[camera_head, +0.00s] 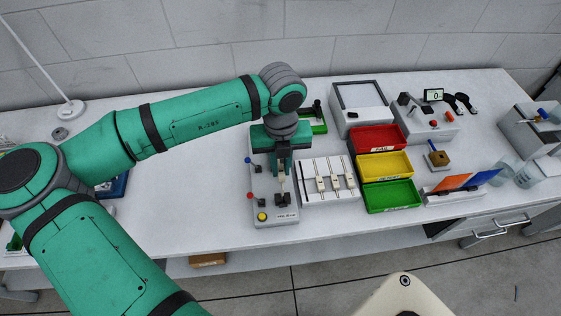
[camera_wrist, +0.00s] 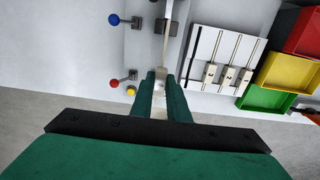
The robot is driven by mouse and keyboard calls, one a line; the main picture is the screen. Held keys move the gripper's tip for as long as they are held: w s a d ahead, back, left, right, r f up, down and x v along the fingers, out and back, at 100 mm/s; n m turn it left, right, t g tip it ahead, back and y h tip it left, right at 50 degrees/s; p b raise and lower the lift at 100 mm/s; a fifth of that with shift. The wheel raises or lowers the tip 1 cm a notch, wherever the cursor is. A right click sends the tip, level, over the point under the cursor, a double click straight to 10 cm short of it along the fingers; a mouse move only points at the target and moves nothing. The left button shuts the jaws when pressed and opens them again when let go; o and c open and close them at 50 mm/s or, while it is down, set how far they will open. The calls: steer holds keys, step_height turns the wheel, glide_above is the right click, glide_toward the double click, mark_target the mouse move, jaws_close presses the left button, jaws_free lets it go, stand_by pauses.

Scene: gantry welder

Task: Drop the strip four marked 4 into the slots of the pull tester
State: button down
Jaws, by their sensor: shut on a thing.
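My gripper (camera_head: 281,170) is shut on a thin pale strip (camera_wrist: 167,45), which points away from between the fingers in the wrist view. A pale tab of it shows between the fingertips; I cannot read its number. The gripper is over the grey pull tester (camera_head: 265,213), which has blue, red and yellow knobs and dark clamp blocks. In the wrist view the strip passes over the tester (camera_wrist: 140,45), beside a dark block. I cannot tell whether it touches the slots; my gripper and arm hide part of the tester in the head view.
A white rack (camera_head: 310,196) with three numbered strips stands right of the tester. Red (camera_head: 377,132), yellow (camera_head: 384,167) and green (camera_head: 391,197) bins stand beyond it.

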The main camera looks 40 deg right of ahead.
steer(key=shift+f, duration=1.8)
steer(key=shift+d+f, duration=0.1)
steer(key=shift+f, duration=1.15)
stand_by(0.7)
steer(key=c, duration=1.6)
jaws_free()
steer(key=shift+c, duration=0.2)
step_height(320, 180, up, 11)
steer(key=shift+f, duration=0.1)
steer(key=shift+w, duration=0.15)
